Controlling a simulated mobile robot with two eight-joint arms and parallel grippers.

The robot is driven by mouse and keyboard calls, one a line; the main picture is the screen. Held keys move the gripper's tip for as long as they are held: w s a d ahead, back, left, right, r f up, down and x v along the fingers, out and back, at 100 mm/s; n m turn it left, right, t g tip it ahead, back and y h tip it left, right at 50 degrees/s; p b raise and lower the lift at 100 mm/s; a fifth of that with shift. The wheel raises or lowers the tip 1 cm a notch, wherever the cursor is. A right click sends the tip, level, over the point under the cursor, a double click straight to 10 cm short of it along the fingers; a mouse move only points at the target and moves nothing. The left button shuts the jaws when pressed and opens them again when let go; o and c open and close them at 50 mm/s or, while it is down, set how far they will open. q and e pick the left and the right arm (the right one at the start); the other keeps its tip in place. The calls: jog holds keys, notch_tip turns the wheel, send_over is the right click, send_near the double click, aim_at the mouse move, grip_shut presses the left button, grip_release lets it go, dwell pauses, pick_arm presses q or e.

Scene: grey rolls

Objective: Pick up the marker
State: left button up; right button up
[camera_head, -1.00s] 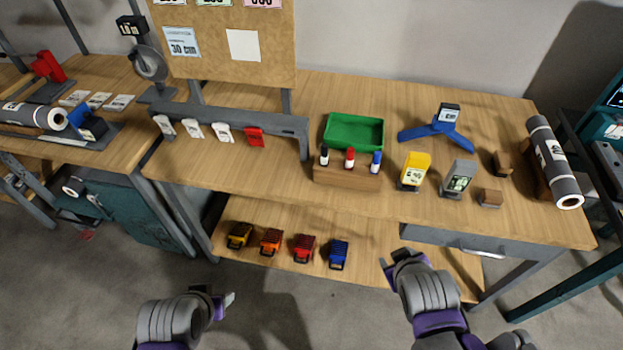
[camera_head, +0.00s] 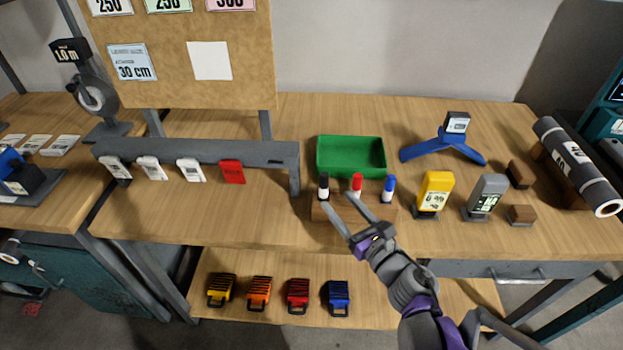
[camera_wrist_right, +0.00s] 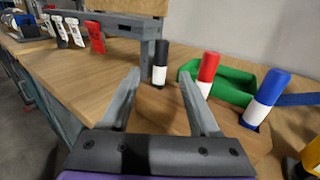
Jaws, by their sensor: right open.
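Three markers stand upright in a wooden block (camera_head: 330,212) on the table: a black one (camera_head: 323,187), a red one (camera_head: 356,186) and a blue one (camera_head: 389,188). My right gripper (camera_head: 336,200) is open and empty, reaching to the front of the block, with its tips near the black and red markers. In the right wrist view, the black marker (camera_wrist_right: 160,63) appears between and beyond the two fingertips (camera_wrist_right: 158,75). The red marker (camera_wrist_right: 207,74) is just right of the right finger, and the blue marker (camera_wrist_right: 265,98) is farther right. My left gripper is out of view.
A green tray (camera_head: 350,171) sits behind the markers. A yellow device (camera_head: 435,192) and a grey device (camera_head: 486,196) stand to the right. A grey rail with tags (camera_head: 232,172) is at left. Several coloured boxes (camera_head: 298,292) lie on the lower shelf.

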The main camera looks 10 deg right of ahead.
aim_at(326, 188)
jog(key=shift+w+a, duration=0.1)
jog(key=shift+w, duration=0.25)
jog(key=x, duration=0.4)
jog(key=shift+w+a+b, duration=0.1)
jog(key=shift+w+b, duration=0.3)
jog(key=x, duration=0.2)
jog(key=f+b+x, duration=0.1)
jog(key=x, duration=0.2)
jog(key=shift+w, duration=0.15)
grip_shut()
